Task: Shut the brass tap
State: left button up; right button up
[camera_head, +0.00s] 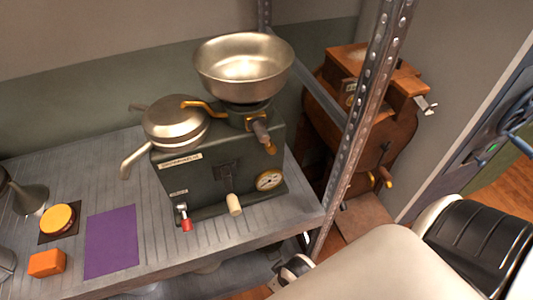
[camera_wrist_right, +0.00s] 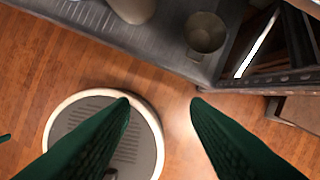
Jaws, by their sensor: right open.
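A dark green machine (camera_head: 215,180) stands on the grey shelf in the head view. A curved brass-coloured lever (camera_head: 203,106) sits near its top, under a steel bowl (camera_head: 244,68). Another small brass-coloured fitting (camera_head: 386,178) is low on a brown wooden machine (camera_head: 365,130) behind the shelf post. I cannot tell for sure which of these is the tap, or whether it is open. My right gripper (camera_wrist_right: 160,105) shows two dark green fingers spread apart in the right wrist view, empty, above the floor and away from both fittings. My left gripper is not in view.
The perforated metal post (camera_head: 362,125) stands between the two machines. The shelf (camera_head: 150,262) holds a purple sheet (camera_head: 111,241), an orange block (camera_head: 47,263) and a yellow disc (camera_head: 57,218). A grey container (camera_wrist_right: 205,33) stands on a lower surface. Wooden floor (camera_wrist_right: 50,70) lies below.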

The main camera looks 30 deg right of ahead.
aim_at(269, 150)
jog(key=w+a+r+m+t+y+b, duration=0.1)
jog(key=w+a+r+m+t+y, duration=0.3)
jog(key=r, duration=0.9)
jog(key=w+a+r+m+t+y+b, duration=0.15)
jog(key=w+a+r+m+t, duration=0.3)
jog(key=r, duration=0.75)
jog(key=w+a+r+m+t+y, duration=0.2)
jog(key=w+a+r+t+y, duration=0.25)
jog(key=r, duration=0.85)
jog(key=d+r+m+t+h, duration=0.5)
jog(key=d+m+t+h, duration=0.15)
jog(key=m+h, duration=0.7)
jog(key=s+d+f+m+g+h, duration=0.2)
jog(key=d+f+m+g+h, duration=0.6)
jog(key=m, duration=1.1)
jog(key=shift+g+h, duration=0.45)
jog(key=p+x, duration=0.3)
jog(key=x, duration=0.8)
jog(key=shift+c, duration=0.2)
